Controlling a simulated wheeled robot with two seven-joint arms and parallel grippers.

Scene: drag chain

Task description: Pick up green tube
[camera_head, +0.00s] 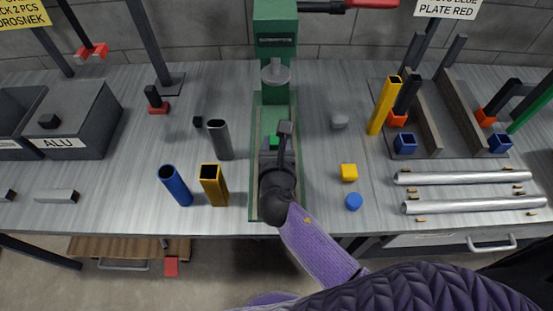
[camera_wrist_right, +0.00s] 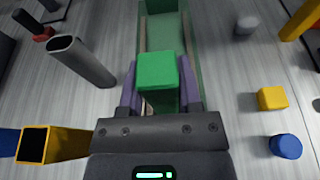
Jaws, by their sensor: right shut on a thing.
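The green tube (camera_wrist_right: 157,72) is a short, square-sided piece standing between the purple fingers of my right gripper (camera_wrist_right: 158,90) in the right wrist view. The fingers are shut on its two sides. In the head view only a small green patch of the tube (camera_head: 273,142) shows beside my dark right gripper (camera_head: 270,146), which is over the green machine bed. The wrist covers most of it. I cannot tell whether the tube's lower end touches the bed. My left gripper is not in view.
A grey tube (camera_head: 220,140), blue tube (camera_head: 176,186) and yellow square tube (camera_head: 213,186) stand left of the green machine (camera_head: 276,35). A yellow cube (camera_head: 349,172) and blue disc (camera_head: 354,201) lie right of it. Silver bars (camera_head: 465,178) and racks (camera_head: 460,105) fill the right side.

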